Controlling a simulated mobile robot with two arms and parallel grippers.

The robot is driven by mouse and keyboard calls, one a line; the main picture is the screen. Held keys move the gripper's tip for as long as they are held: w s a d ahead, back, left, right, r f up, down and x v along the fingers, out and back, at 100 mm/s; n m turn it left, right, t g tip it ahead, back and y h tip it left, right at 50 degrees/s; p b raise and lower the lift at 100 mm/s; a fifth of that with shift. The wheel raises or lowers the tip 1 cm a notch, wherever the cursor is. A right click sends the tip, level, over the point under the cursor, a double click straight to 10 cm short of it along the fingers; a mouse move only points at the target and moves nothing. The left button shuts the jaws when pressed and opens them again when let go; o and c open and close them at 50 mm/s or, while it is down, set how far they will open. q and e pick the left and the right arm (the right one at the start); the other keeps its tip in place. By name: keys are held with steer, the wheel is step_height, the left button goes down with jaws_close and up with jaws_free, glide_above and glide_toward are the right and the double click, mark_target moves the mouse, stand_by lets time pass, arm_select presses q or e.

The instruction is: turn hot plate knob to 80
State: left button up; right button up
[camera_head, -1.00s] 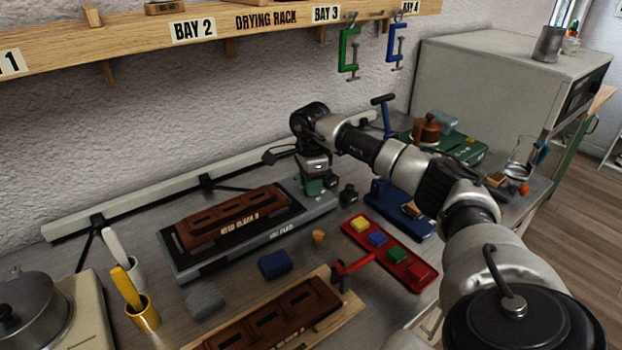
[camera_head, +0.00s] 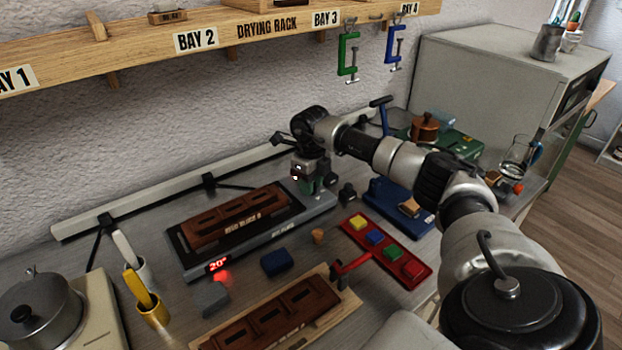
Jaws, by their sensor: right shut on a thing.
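The hot plate (camera_head: 280,240) is a grey, low unit with a black top, lying along the back of the bench. A brown mould labelled as a bead block (camera_head: 238,222) rests on it. A red lit display (camera_head: 218,264) at its front left reads 20°. My right gripper (camera_head: 312,190) is at the right end of the hot plate, pointing down and shut on the knob there. The gripper and its wrist hide the knob, so its setting does not show. My left gripper is not in view.
A red tray (camera_head: 413,279) with coloured blocks, a blue stand (camera_head: 388,200) and a small dark block (camera_head: 348,193) lie right of the hot plate. A second brown mould (camera_head: 280,318) is in front. A shelf (camera_head: 130,55) runs above with hanging clamps.

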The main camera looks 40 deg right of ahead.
steer(key=m+p, duration=0.1)
steer(key=m, duration=0.4)
steer(key=shift+r+m+p, duration=0.1)
steer(key=shift+m+p, duration=0.2)
steer(key=shift+p, duration=0.1)
steer(key=m+p, duration=0.2)
steer(key=m, duration=0.3)
steer(key=m+p, duration=0.2)
steer(key=m, duration=0.3)
steer(key=shift+m, duration=0.4)
steer(key=m+p, duration=0.2)
steer(key=m, duration=0.2)
steer(key=shift+m, duration=0.4)
steer(key=o, duration=0.9)
steer(key=shift+o, duration=0.2)
